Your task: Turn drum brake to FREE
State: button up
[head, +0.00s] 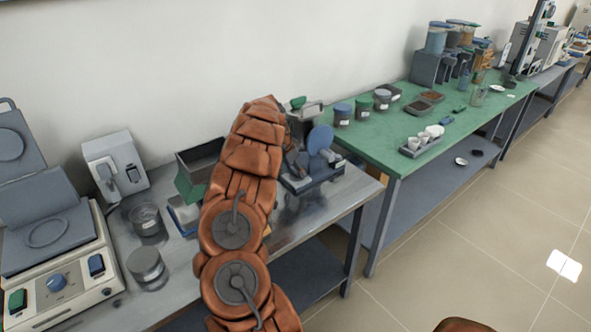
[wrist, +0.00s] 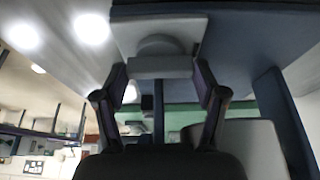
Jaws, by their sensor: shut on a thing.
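A small machine with a blue disc (head: 320,139) and a dark base (head: 318,178) stands at the right end of the grey bench, partly hidden behind my arm. In the wrist view, a light grey knob with a bar-shaped front (wrist: 160,67) sits on a pale plate. I take it for the drum brake, but no FREE mark is readable. My gripper (wrist: 160,74) is shut on this knob, with one dark finger on each side of the bar. In the head view, my copper-coloured arm hides the gripper and the knob.
A green-topped bench (head: 400,160) with jars and trays stands to the right.

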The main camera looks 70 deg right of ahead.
jog(key=shift+c, duration=0.7)
jog(key=shift+f, duration=0.1)
jog(key=shift+n+b, duration=0.3)
jog(key=shift+b, duration=0.25)
jog(key=shift+f+n+t+b, duration=0.25)
jog(key=shift+n+b, duration=0.25)
jog(key=shift+b, duration=0.4)
jog(key=n+t+b, duration=0.1)
jog(key=n+b, duration=0.1)
jog(key=shift+s+r+n+b, duration=0.1)
jog(key=shift+s+n+b, duration=0.05)
jog(key=shift+n+b, duration=0.2)
jog(key=shift+r+n+t+b, duration=0.15)
jog(key=shift+n+t+b, duration=0.4)
jog(key=shift+n, duration=0.7)
jog(key=shift+s+n+t, duration=0.1)
jog(key=shift+n+t, duration=0.5)
jog(key=shift+n, duration=1.2)
